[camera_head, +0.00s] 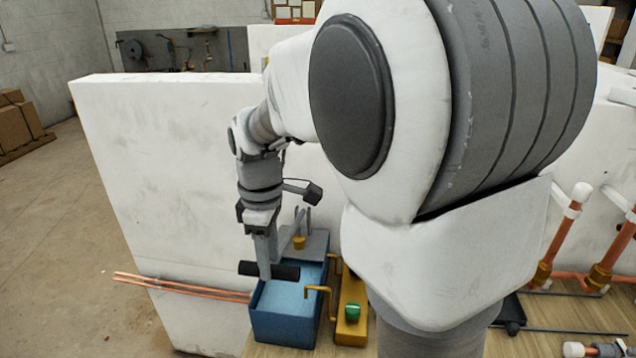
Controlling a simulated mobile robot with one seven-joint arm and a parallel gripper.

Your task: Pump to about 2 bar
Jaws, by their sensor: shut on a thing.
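A blue open-topped test pump tank (286,328) stands on the wooden bench, with a pale blue surface inside. A black cylindrical handle grip (288,271) lies crosswise low over the tank. My gripper (264,272) points down and is shut on this handle, its fingers partly covering the middle of it. A grey metal bracket with a brass fitting (299,242) stands at the tank's back. A brass block (350,328) with a green knob (352,312) sits right beside the tank, with bent brass pipes at its side. I cannot make out a pressure gauge.
Copper pipes (190,288) run past the tank's left side. A white wall panel (170,180) stands close behind. More copper pipes with brass fittings (542,274) are at the right. My arm hides much of the middle and right.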

